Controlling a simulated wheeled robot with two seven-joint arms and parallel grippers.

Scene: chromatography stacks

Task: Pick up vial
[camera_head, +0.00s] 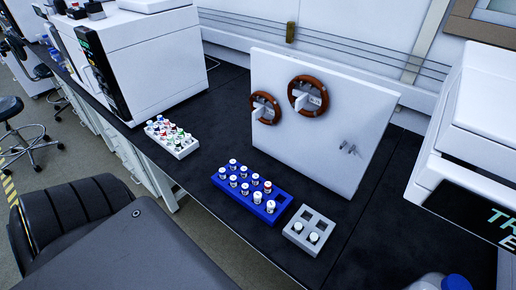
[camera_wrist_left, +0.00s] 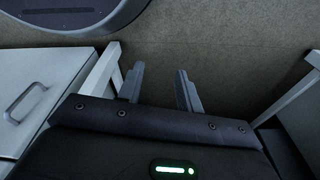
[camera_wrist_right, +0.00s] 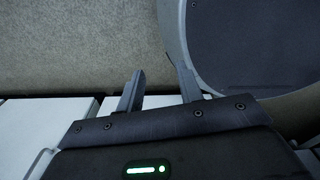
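Several white-capped vials stand upright in a blue rack (camera_head: 229,187) on the black bench in the head view; one near its right side has a red top (camera_head: 267,186). A grey rack (camera_head: 294,238) to its right holds two vials (camera_head: 313,237) in its front holes, and its back holes look empty. A white rack (camera_head: 178,152) at the left holds several vials with coloured caps. My left gripper (camera_wrist_left: 160,88) is open and empty in the left wrist view, over the floor. My right gripper (camera_wrist_right: 156,88) is open and empty in the right wrist view. Neither gripper shows in the head view.
A white upright panel (camera_head: 335,140) with two brown rings stands behind the racks. White instruments stand at the left (camera_head: 150,60) and right (camera_head: 470,150). A blue-capped bottle (camera_head: 440,282) is at the lower right edge. Black bench (camera_head: 375,225) is clear right of the grey rack.

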